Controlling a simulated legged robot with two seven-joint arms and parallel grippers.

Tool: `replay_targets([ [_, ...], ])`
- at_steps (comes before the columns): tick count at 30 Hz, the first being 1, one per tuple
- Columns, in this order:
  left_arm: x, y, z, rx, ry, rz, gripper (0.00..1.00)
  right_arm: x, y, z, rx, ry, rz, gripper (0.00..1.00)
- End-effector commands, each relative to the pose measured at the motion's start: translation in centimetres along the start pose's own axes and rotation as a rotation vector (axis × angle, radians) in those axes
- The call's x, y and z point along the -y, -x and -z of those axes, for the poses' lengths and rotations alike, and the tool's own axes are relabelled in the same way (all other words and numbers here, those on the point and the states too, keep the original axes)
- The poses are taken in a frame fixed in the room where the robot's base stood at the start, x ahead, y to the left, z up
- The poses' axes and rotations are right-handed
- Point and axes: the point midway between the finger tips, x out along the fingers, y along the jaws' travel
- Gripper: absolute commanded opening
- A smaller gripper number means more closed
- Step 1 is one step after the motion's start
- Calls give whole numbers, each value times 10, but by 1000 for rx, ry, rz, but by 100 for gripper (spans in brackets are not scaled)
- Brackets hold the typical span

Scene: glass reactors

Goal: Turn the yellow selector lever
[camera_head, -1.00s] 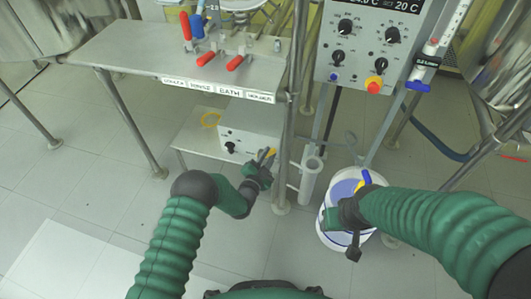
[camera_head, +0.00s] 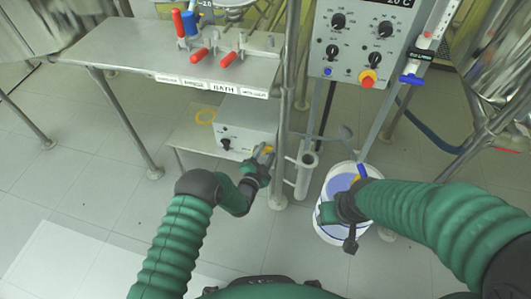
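A grey-white box (camera_head: 243,125) stands on the low shelf, with a black knob (camera_head: 226,144) on its front. The small yellow selector lever (camera_head: 268,149) shows at the box's right front, partly hidden by my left gripper. My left gripper (camera_head: 262,154) is right at the lever, its two dark fingers a little apart. I cannot tell whether they touch the lever. My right gripper (camera_head: 338,212) is over the white bucket (camera_head: 326,236); its fingers are not clear enough to tell open from shut.
A metal table (camera_head: 150,50) with red-handled valves (camera_head: 200,54) stands above the shelf. A steel post (camera_head: 284,150) and a clear tube (camera_head: 304,175) are just right of my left gripper. A control panel (camera_head: 360,45) with black knobs hangs above.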

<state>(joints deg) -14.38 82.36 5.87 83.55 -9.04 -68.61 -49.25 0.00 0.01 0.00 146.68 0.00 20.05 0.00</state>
Motion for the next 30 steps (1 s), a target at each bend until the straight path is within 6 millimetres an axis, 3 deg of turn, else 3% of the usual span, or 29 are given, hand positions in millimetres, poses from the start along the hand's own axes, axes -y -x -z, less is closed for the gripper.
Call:
replay_targets([
  [7,2,1,0,0,1,3,42,0,1,0,0,0,0,51],
  [11,4,14,2,2,1,1,42,0,11,2,0,0,0,51],
  [24,2,136,2,5,1,-3,42,0,60,14,0,0,0,51],
  [30,0,165,0,2,0,-1,42,0,67,16,0,0,0,51],
])
